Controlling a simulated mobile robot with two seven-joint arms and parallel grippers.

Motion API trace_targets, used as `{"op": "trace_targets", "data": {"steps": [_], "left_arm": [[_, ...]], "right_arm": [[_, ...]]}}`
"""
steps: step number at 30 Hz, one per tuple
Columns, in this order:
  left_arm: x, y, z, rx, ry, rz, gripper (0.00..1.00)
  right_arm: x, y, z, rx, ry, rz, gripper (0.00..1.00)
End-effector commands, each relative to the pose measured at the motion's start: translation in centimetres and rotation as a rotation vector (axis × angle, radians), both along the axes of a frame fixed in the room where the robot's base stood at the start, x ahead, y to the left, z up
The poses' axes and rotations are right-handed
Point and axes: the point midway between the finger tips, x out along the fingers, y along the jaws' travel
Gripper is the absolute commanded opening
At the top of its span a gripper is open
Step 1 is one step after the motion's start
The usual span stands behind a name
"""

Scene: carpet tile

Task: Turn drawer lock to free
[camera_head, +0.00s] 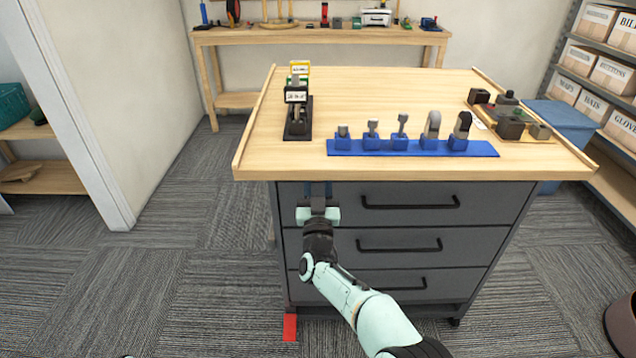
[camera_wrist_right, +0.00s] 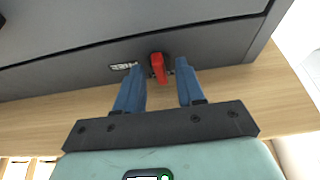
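The dark grey drawer cabinet (camera_head: 405,220) stands under a wooden top. My right gripper (camera_head: 318,188) is at the upper left of its top drawer front, and hides the lock in the head view. In the right wrist view, the red lock knob (camera_wrist_right: 158,68) sits on the grey front beside a small label (camera_wrist_right: 123,66) too small to read. The blue fingers of my right gripper (camera_wrist_right: 161,70) are open, one on each side of the knob, with a visible gap on both sides.
A blue rack (camera_head: 410,147) with several tools, a black stand with cards (camera_head: 298,117) and a tray of dark parts (camera_head: 510,118) rest on the wooden top (camera_head: 370,95). Drawer handles (camera_head: 410,202) project right of my gripper. Carpet to the left is clear.

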Motion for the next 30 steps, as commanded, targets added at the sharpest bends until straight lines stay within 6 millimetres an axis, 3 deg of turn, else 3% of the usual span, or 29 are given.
{"op": "trace_targets", "data": {"steps": [5,8,9,20,30], "left_arm": [[-0.02,-0.01,0.0,0.0,0.0,0.0,0.43],[0.0,-0.01,0.0,0.0,0.0,-0.001,0.43],[0.0,-0.01,0.0,0.0,0.0,-0.001,0.43],[0.09,-0.04,0.04,-0.001,-0.004,-0.001,0.43],[0.38,-0.07,0.14,0.0,-0.013,-0.003,0.43]], "right_arm": [[-0.01,-0.01,-0.01,0.0,0.0,0.0,0.35],[-0.02,-0.01,-0.01,0.0,0.0,0.0,0.03],[-0.02,-0.01,-0.01,0.0,0.0,0.0,0.0],[-0.04,0.06,0.01,0.039,-0.001,0.0,0.0],[-0.02,0.29,0.0,0.256,-0.001,0.0,0.0]]}}
